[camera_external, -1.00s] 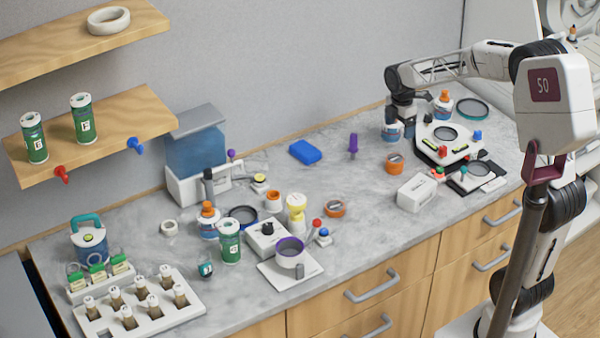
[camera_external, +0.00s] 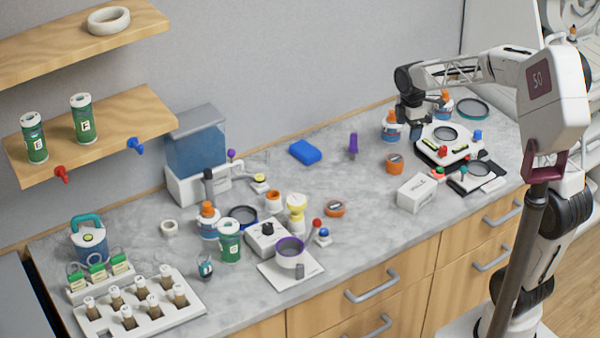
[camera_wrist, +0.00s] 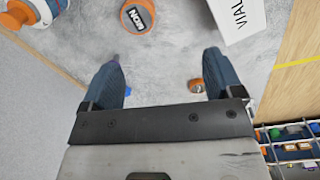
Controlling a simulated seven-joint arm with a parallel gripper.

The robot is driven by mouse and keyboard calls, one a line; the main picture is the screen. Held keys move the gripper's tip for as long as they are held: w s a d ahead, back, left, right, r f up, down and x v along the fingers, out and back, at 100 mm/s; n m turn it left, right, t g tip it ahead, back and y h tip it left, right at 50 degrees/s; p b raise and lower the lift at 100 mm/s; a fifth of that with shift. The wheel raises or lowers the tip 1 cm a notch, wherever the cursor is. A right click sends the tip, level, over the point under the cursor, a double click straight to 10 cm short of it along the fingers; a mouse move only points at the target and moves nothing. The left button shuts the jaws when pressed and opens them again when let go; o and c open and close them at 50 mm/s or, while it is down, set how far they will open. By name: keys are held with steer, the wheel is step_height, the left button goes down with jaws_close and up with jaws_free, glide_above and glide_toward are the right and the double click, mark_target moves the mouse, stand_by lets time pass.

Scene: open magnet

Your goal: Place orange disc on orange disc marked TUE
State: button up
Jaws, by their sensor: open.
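An orange disc (camera_external: 394,164) sits on the grey counter; in the wrist view its top reads MON (camera_wrist: 138,17). A second orange disc (camera_external: 334,208) lies further left along the counter; the wrist view shows it small, near the right finger (camera_wrist: 196,87), its marking too small to read. I cannot read TUE on anything. My gripper (camera_wrist: 161,70) is open with nothing between its fingers. It hangs above the back right of the counter, beside an orange-capped bottle (camera_external: 391,127), apart from the discs.
A white box marked VIAL (camera_wrist: 238,17) stands near the MON disc, also seen outside (camera_external: 416,193). A white tray device (camera_external: 450,145) is close to my gripper. A blue block (camera_external: 305,152) and purple item (camera_external: 353,146) stand behind. Counter between the discs is mostly clear.

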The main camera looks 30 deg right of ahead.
steer(key=s+a+r+m+t, duration=0.1)
steer(key=s+m, duration=0.6)
steer(key=s, duration=0.8)
steer(key=s+a+r+m+t, duration=0.1)
steer(key=s+a+r+m, duration=0.1)
steer(key=s+m, duration=0.6)
steer(key=s, duration=0.7)
steer(key=shift+s+r+m, duration=0.2)
steer(key=shift+r+m, duration=0.1)
